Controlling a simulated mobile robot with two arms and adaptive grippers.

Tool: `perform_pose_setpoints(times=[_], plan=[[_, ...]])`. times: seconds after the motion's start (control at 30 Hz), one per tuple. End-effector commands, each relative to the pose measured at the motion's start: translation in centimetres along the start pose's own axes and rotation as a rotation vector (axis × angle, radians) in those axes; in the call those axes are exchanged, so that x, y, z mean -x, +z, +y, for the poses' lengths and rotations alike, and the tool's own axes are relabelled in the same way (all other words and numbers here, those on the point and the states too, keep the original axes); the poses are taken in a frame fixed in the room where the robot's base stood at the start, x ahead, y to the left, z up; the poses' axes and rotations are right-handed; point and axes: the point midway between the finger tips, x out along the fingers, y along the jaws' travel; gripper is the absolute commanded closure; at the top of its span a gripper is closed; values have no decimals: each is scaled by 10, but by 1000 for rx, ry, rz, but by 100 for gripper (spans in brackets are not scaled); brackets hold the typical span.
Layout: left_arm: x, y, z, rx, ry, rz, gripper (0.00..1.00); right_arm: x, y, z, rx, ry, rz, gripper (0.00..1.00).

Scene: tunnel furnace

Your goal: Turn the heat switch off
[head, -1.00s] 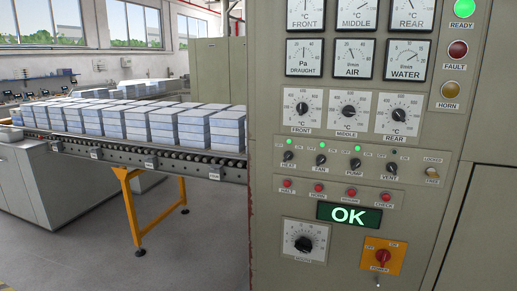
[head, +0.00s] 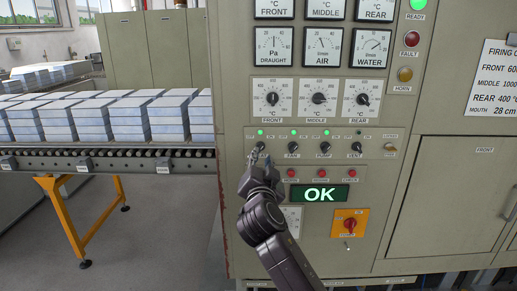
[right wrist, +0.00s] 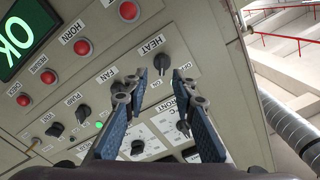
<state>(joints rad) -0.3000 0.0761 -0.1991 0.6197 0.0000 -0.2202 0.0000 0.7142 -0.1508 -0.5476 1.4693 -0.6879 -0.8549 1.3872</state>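The heat switch (head: 260,146) is the leftmost small black knob in the switch row of the grey control panel (head: 235,190). The green lamp (head: 260,132) above it is lit. My right gripper (head: 259,160) is at this switch, its fingertips just below it in the head view. In the right wrist view, the gripper (right wrist: 159,74) is open, with one finger on each side of the heat switch (right wrist: 162,62). I cannot tell whether the fingers touch it. The knob's exact pointing is unclear. My left gripper is not in view.
The fan (head: 293,146), pump (head: 325,147) and vent (head: 355,147) switches stand to the right. Red buttons (head: 321,173) and a green OK display (head: 319,194) are below. An orange power switch (head: 349,222) is lower right. A roller conveyor (head: 110,160) with stacked blocks is left.

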Motion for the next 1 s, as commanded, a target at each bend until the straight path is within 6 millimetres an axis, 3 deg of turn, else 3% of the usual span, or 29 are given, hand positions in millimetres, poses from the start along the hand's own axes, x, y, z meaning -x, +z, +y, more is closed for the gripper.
perform_pose_setpoints(times=[0.13,0.4,0.83,1.0], plan=[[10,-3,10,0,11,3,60,-22,-2,-2,4,0,-1,75],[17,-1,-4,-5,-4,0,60,-47,0,-1,2,0,-1,75],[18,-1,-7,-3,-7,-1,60,-54,1,0,1,0,-2,75],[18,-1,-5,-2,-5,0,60,-53,1,0,1,0,-2,93]])
